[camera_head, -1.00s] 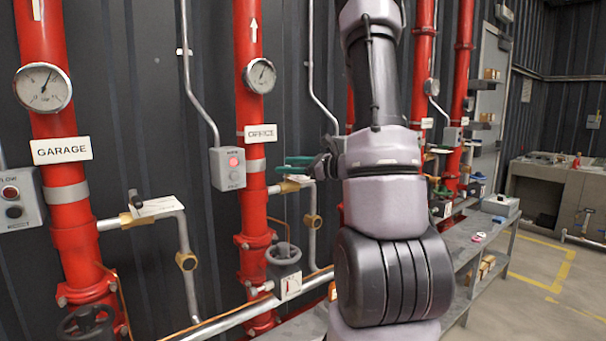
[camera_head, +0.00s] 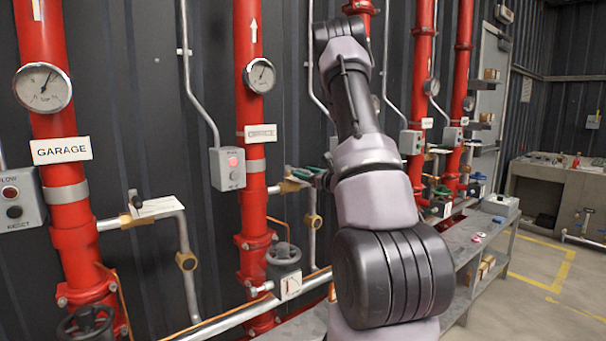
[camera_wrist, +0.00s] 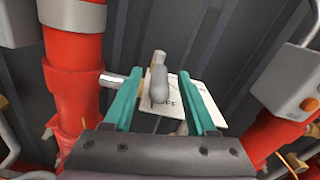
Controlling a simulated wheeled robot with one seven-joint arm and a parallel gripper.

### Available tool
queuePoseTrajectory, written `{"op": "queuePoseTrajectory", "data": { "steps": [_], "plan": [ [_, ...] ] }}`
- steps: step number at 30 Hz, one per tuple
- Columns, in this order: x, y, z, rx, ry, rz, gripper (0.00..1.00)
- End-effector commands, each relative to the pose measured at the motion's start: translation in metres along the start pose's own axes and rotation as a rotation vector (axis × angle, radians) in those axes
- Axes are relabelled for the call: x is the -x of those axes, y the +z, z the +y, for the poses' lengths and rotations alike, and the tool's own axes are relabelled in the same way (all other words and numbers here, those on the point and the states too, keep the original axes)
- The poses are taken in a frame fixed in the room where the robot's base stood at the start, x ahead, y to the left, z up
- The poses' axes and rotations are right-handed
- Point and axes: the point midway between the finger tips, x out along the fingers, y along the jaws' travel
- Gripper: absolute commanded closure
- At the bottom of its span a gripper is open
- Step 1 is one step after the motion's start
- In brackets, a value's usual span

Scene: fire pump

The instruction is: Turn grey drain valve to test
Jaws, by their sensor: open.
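The grey drain valve lever (camera_wrist: 158,84) stands between the two teal fingers in the wrist view, with a gap on each side. Behind it is a white plate with partly covered lettering (camera_wrist: 199,98). My gripper (camera_wrist: 160,76) is open around the lever and not closed on it. In the head view my gripper (camera_head: 298,173) is at the drain branch (camera_head: 287,187) of the second red pipe (camera_head: 250,130). The lever itself is hard to make out there.
The red pipe (camera_wrist: 75,70) is close on the left in the wrist view. A grey switch box (camera_wrist: 288,85) is on the right. The garage pipe's drain valve (camera_head: 136,203) is at left in the head view. A bench (camera_head: 480,240) runs along the right.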

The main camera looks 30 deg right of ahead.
Motion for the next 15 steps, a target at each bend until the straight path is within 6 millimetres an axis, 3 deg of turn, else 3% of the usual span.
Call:
{"op": "queuePoseTrajectory", "data": {
  "steps": [4, 12, 13, 15],
  "plan": [
    [-0.0103, 0.0000, 0.0008, -0.001, 0.001, 0.000, 0.43],
    [-0.0116, -0.0001, 0.0005, -0.001, 0.000, 0.000, 0.43],
    [-0.0116, -0.0001, 0.0005, -0.001, 0.001, 0.000, 0.47],
    [-0.0115, -0.0001, 0.0005, -0.001, 0.001, 0.000, 0.74]
  ]
}}
